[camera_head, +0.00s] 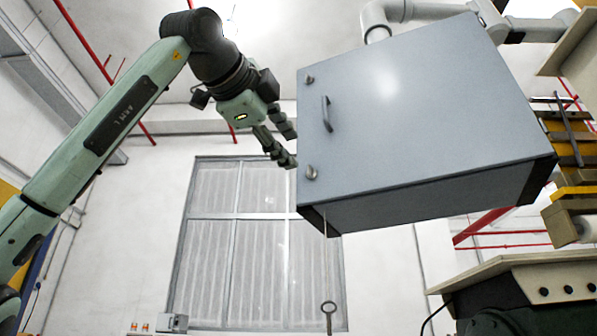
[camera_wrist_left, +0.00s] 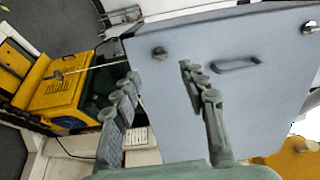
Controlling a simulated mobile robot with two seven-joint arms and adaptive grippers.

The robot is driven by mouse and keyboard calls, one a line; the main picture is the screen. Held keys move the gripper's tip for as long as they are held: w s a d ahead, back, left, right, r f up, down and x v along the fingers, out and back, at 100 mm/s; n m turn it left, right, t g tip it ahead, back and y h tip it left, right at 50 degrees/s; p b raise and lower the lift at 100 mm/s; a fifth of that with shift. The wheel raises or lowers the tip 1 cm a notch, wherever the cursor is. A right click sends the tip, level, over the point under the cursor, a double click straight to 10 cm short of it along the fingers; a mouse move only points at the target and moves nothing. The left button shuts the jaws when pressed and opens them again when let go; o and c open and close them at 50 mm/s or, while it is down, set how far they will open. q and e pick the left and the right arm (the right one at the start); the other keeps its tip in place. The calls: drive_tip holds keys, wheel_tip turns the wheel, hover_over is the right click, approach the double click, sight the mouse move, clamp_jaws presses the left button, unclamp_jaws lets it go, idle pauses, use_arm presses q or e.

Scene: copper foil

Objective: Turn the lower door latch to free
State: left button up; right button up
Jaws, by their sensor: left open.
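A grey-blue cabinet (camera_head: 420,120) with a closed door face hangs in the upper middle of the head view. The lower door latch (camera_head: 311,172) is a small metal knob near the door's lower left corner. It also shows in the left wrist view (camera_wrist_left: 160,53), just beyond the fingertips. Its exact turn angle is too small to tell. The upper latch (camera_head: 310,79) is near the upper left corner, and a bar handle (camera_head: 327,114) lies between them. My left gripper (camera_head: 291,149) is open and empty beside the door's left edge, apart from the latch. My right gripper is not in view.
A key (camera_head: 328,308) hangs on a cord below the cabinet. A beige-topped machine (camera_head: 530,270) stands at lower right. A pale jointed part (camera_head: 400,12) shows behind the cabinet's top. Left of the cabinet is free air before a window (camera_head: 235,240).

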use_arm(q)
drive_tip(key=v, duration=0.4)
drive_tip(key=shift+s, duration=0.1)
idle(0.4)
